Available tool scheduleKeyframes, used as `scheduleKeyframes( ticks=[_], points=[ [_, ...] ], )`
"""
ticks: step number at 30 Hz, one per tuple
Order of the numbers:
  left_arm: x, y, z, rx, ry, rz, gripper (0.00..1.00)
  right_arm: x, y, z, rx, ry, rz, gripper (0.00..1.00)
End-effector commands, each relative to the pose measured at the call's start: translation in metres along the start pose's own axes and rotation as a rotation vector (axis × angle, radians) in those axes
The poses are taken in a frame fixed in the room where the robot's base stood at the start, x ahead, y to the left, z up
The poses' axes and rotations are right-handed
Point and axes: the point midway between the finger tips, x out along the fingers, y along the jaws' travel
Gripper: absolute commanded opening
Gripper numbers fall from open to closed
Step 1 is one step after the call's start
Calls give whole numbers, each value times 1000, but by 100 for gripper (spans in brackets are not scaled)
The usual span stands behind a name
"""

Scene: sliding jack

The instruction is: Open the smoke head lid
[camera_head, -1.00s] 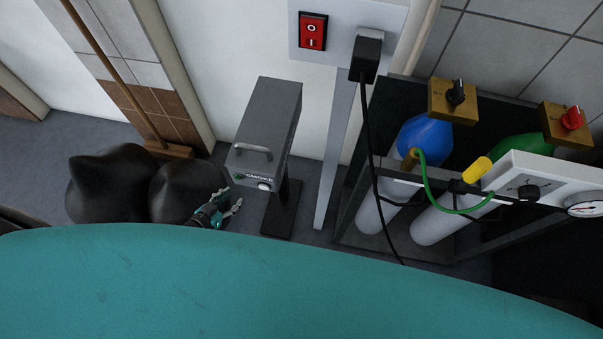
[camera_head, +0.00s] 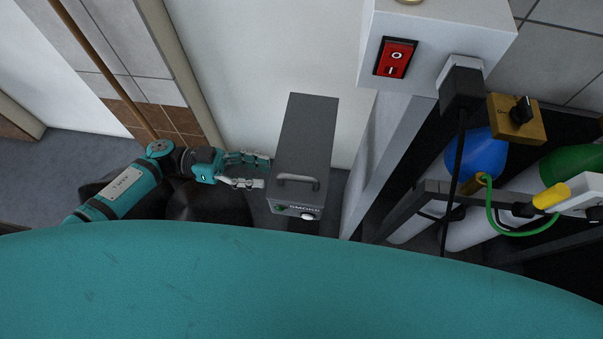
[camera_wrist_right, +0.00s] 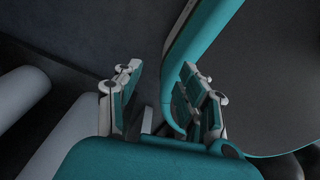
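The smoke head is a dark grey box (camera_head: 303,140) on a stand in the middle of the head view. A grey bar handle (camera_head: 298,181) sits on its top near the front edge. Its front face has the label "SMOKE", a green mark and a white round knob. My left gripper (camera_head: 263,171) is just left of the box, level with the handle. Its fingers are spread, with nothing between them, and point right. Whether the fingertips touch the box is unclear. My right gripper (camera_wrist_right: 160,78) shows only in the right wrist view, open and empty.
A white cabinet with a red switch (camera_head: 395,58) and black plug (camera_head: 462,88) stands right of the box. Gas bottles, one with a blue top (camera_head: 476,155), stand in a rack further right. Black bags (camera_head: 210,203) lie under my left arm. A broom handle leans at left.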

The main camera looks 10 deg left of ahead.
Motion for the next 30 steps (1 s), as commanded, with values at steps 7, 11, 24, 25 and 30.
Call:
scheduleKeyframes(
  ticks=[7,11,24,25,30],
  points=[
    [56,0,-3,0,6,0,36,-11,-1,-2,-5,3,-2,40],
    [77,0,-2,1,4,-1,36,-13,-2,-4,-4,5,-3,40],
    [100,-1,0,0,0,-2,36,-15,-10,-8,0,11,-13,40],
    [100,-1,0,0,1,-2,36,-15,-10,-8,0,11,-13,40],
    [99,-1,0,0,1,-2,23,-15,-9,-8,1,11,-12,40]
  ],
)
